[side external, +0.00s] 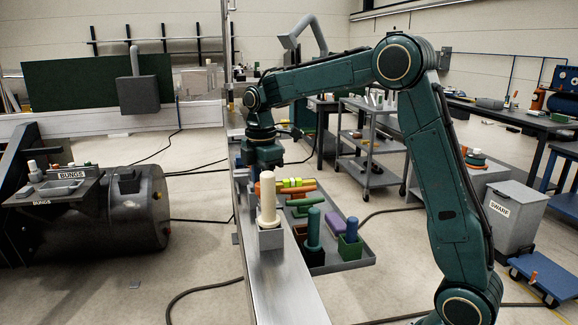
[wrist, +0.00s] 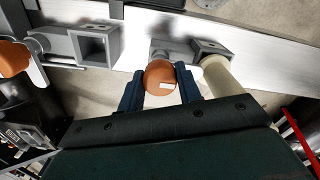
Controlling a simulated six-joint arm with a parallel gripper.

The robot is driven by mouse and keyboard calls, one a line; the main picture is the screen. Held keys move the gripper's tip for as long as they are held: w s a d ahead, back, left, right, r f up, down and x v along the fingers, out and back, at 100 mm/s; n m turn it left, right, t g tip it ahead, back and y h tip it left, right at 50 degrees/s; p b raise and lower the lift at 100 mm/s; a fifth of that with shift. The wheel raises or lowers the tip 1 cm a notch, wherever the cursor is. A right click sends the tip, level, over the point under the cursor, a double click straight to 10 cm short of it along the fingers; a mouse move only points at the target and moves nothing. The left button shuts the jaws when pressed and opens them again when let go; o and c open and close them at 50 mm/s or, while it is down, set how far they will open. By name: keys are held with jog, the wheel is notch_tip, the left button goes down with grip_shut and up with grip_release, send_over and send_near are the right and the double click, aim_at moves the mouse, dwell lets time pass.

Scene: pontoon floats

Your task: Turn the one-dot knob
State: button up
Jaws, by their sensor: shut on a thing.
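In the wrist view, my gripper (wrist: 160,92) has its two dark blue fingers closed on either side of a round orange-brown knob (wrist: 158,74). A small pale mark shows on the knob's face, but I cannot make out any dots. A second orange knob (wrist: 12,58) is at the left edge, beside a white bar; its dots are not readable either. In the side external view, my gripper (side external: 264,168) points down at the metal rail, behind the cream peg. The held knob is mostly hidden there, with only a bit of orange near the fingers.
A cream peg (side external: 268,197) stands in a grey socket (side external: 271,238) close beside my gripper; the peg also shows in the wrist view (wrist: 220,76). An empty grey square socket (wrist: 95,44) sits left of the knob. A grey tray (side external: 358,260) of coloured pegs lies right of the rail (side external: 283,292).

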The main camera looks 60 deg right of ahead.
jog(key=shift+m, duration=0.3)
jog(key=m, duration=1.3)
jog(key=shift+m, duration=2.2)
jog(key=o, duration=1)
jog(key=shift+r, duration=0.1)
notch_tip(320, 180, up, 14)
jog(key=shift+f, duration=0.15)
